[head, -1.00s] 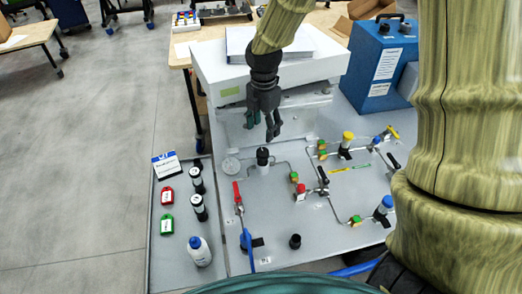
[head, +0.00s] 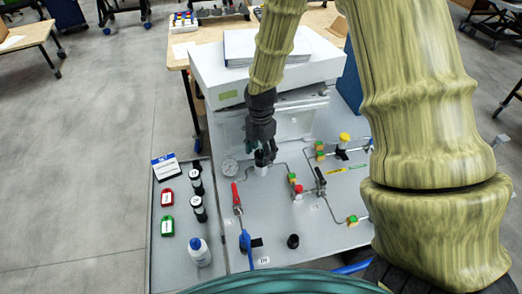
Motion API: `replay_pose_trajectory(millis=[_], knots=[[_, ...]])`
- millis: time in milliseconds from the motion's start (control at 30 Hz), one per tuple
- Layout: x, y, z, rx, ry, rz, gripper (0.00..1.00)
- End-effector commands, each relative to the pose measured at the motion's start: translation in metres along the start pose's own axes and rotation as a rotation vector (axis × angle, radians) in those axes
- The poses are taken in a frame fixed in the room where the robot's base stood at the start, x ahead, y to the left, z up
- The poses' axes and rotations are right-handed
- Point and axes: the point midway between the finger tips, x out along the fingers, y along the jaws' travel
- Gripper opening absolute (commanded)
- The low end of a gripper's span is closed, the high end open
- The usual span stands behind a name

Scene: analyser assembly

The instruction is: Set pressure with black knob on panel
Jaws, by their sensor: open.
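The black knob (head: 262,158) sits on top of a pale regulator body on the grey panel (head: 275,212). A round pressure gauge (head: 229,167) lies just left of it; its reading is too small to make out. My gripper (head: 264,150) points down right at the black knob, with its dark fingers overlapping the knob's upper part. The fingers are open; I cannot tell whether they touch the knob. Another short black cap (head: 293,241) stands near the panel's front edge.
A red lever valve (head: 237,196) and blue handle (head: 246,242) stand in front. A red-topped fitting (head: 297,191) is to the right, with thin pipes. A white box (head: 220,80) rises behind.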

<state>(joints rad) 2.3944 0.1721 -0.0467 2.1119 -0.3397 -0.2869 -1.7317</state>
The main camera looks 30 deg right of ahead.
Motion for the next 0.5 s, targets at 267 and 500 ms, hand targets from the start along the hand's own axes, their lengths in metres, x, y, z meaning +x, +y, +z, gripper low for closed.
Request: replay_pose_trajectory(millis=[267,500], knots=[[0.004,0.0,0.0,0.0,0.0,0.001,0.58],[0.0039,-0.0002,0.0,0.0,0.0,0.0,0.36]])
